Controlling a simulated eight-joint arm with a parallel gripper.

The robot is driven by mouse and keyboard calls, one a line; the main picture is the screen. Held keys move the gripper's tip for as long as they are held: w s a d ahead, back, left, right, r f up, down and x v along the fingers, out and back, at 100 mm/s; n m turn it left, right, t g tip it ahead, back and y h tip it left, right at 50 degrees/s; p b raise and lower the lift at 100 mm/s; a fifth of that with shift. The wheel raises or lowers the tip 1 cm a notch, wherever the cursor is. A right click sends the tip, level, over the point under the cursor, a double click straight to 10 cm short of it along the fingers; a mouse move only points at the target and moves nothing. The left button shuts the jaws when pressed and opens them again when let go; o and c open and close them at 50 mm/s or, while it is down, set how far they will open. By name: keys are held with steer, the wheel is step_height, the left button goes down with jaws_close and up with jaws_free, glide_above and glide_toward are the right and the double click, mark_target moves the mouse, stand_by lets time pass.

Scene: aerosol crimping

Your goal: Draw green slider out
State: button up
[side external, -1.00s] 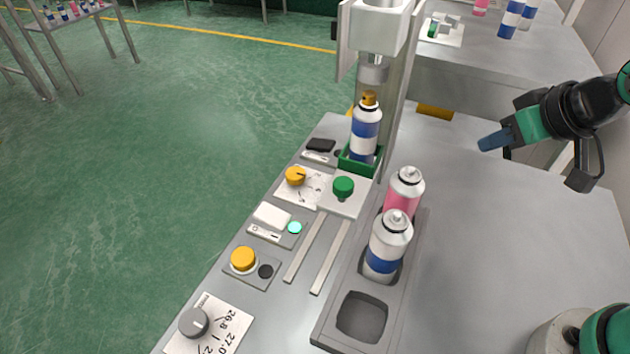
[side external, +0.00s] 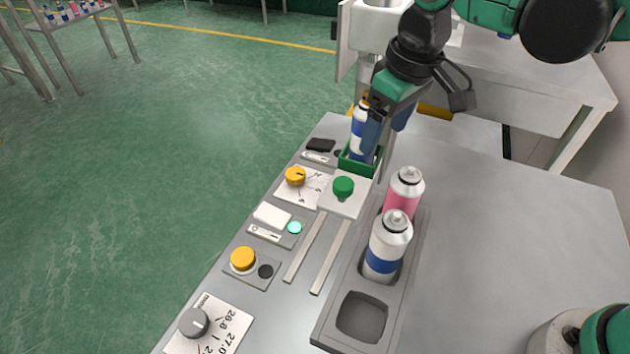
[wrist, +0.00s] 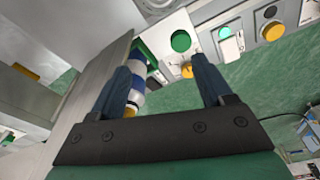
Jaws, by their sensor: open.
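The green slider is a white plate (side external: 341,206) with a round green knob (side external: 343,186) on top, at the far end of two pale rails (side external: 318,255). A green holder (side external: 358,166) at the plate's far edge carries a blue-and-white can (side external: 357,130), partly hidden by my gripper. My gripper (side external: 378,148) is open, above and beyond the knob, beside the can, and holds nothing. In the wrist view the green knob (wrist: 181,41) shows beyond and between the two blue fingers (wrist: 161,75), apart from them. The can (wrist: 137,82) is by the left finger.
A grey rack (side external: 335,327) to the right of the rails holds a pink can (side external: 403,192) and a blue-and-white can (side external: 387,247), with an empty front pocket. Yellow buttons (side external: 243,259) and dials line the left edge. The crimping head stands behind.

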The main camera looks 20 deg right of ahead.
mark_target(343, 183)
steer(key=shift+n+g+h, duration=0.3)
steer(key=shift+n+g, duration=0.5)
steer(key=a+f, duration=0.1)
steer(key=w+a+f, duration=0.2)
steer(key=a+f, duration=0.1)
steer(key=shift+w+a+f, duration=0.1)
steer(key=shift+f, duration=2.85)
jaws_close()
